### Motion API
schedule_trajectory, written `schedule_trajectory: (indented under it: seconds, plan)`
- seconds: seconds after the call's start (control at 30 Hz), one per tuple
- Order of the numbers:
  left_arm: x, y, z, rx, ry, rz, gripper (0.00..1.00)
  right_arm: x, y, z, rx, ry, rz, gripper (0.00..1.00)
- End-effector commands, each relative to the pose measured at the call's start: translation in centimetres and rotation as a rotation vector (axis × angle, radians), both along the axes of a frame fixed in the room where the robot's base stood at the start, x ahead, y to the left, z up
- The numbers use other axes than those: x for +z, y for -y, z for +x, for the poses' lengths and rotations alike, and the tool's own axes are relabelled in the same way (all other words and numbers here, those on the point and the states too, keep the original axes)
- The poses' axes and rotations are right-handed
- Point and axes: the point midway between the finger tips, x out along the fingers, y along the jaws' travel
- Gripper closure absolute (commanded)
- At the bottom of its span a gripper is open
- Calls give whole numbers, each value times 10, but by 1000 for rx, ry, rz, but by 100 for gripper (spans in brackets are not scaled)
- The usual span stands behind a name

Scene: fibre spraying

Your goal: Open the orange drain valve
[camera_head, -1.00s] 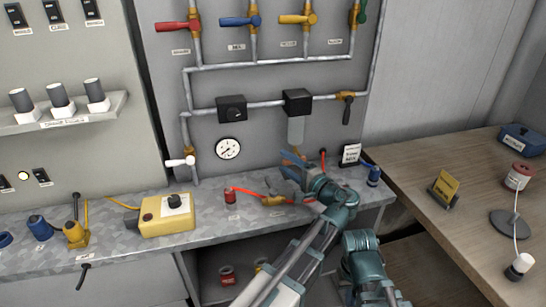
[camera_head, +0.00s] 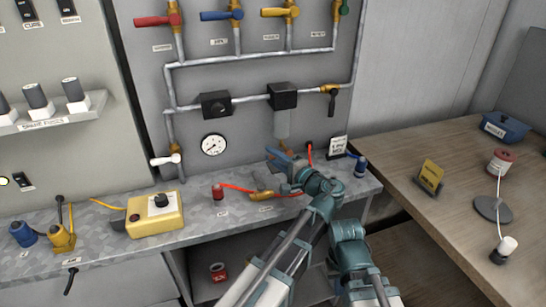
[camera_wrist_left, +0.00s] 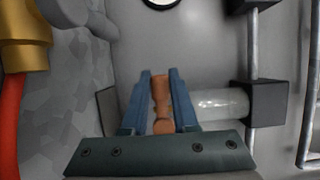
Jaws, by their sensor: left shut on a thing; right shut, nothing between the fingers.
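The orange drain valve handle (camera_wrist_left: 161,100) lies between the blue fingers of my left gripper (camera_wrist_left: 160,82) in the left wrist view. The fingers are shut on it. It sits beside the end of the clear filter bowl (camera_wrist_left: 220,104), which hangs below a black box (camera_head: 282,95) in the head view. There, my left gripper (camera_head: 283,160) is just under the bowl (camera_head: 282,124) and hides most of the handle. The teal end of my right arm (camera_head: 347,232) is in front of the bench, away from the valve; its fingers are not distinct.
A metal bench (camera_head: 100,222) runs below the pipe panel. A round gauge (camera_head: 214,145) is left of the bowl. A wooden table (camera_head: 455,215) stands at right.

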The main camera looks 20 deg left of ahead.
Motion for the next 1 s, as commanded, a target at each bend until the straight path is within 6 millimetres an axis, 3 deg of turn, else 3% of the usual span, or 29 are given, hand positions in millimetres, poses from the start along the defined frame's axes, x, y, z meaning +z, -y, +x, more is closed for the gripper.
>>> schedule_trajectory:
  seconds: [0.27,1.0]
  plan:
    - [4,0,0,0,-72,104,100,-6,0,0,0,0,0,100]
    - [35,13,9,0,-458,676,100,-26,0,0,0,0,0,100]
